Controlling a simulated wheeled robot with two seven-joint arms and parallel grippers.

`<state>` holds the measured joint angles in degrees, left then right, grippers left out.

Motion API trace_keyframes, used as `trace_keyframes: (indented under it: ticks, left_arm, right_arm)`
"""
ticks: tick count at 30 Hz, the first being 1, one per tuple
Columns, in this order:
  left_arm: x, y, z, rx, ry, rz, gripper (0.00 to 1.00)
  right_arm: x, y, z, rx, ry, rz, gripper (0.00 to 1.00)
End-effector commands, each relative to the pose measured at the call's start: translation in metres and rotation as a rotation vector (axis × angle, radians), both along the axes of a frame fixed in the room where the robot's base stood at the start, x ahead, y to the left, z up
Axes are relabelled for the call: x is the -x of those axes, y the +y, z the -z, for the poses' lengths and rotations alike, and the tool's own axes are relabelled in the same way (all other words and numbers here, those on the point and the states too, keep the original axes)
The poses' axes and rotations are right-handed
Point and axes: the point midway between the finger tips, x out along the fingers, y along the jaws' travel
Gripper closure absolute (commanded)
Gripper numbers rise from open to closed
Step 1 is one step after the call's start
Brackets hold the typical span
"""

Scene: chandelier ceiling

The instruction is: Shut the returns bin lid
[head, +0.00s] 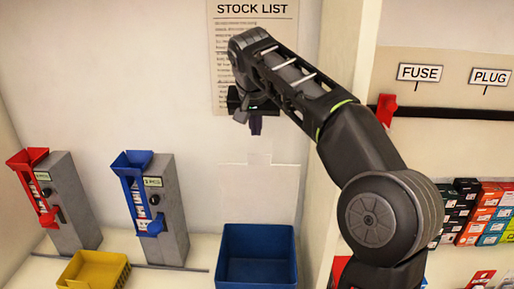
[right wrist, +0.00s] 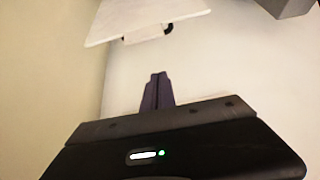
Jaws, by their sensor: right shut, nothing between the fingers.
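An open-topped blue bin (head: 256,272) stands on the counter at the bottom middle of the head view. A pale panel (head: 258,200) with a small tab on its top edge stands upright behind it against the wall, and looks like the bin's raised lid. No label for returns is readable. My right gripper (head: 256,126) points down above the panel's tab, apart from it, shut and empty. In the right wrist view its dark fingers (right wrist: 158,90) are together, and a white slab with a tab (right wrist: 145,34), likely the same panel, lies beyond them. My left gripper is out of view.
A grey dispenser with a blue chute (head: 160,205) and one with a red chute (head: 72,205) stand left. A yellow tray (head: 92,272) sits before them. A divider wall (head: 340,150) and stacked boxes (head: 480,210) are right. A stock list (head: 222,70) hangs behind my arm.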

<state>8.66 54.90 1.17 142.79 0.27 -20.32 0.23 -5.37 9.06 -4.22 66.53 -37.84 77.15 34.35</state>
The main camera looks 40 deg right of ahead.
Motion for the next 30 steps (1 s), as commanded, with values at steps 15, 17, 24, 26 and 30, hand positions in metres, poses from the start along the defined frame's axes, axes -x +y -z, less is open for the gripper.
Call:
trace_keyframes:
  ticks: [15, 17, 24, 26, 30]
  left_arm:
    - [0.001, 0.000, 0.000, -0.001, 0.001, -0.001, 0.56]
    - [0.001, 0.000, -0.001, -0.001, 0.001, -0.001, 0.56]
    - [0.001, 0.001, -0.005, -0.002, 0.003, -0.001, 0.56]
    - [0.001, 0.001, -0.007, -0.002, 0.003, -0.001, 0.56]
    - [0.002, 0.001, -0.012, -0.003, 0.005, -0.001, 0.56]
  right_arm:
    - [-0.003, -0.002, 0.006, 0.000, 0.002, 0.000, 1.00]
    - [-0.005, -0.004, 0.010, 0.000, 0.002, 0.000, 1.00]
    - [-0.020, -0.016, 0.041, -0.001, 0.005, 0.000, 1.00]
    - [-0.025, -0.020, 0.052, -0.001, 0.006, 0.001, 1.00]
    - [-0.037, -0.030, 0.076, 0.000, 0.006, 0.000, 1.00]
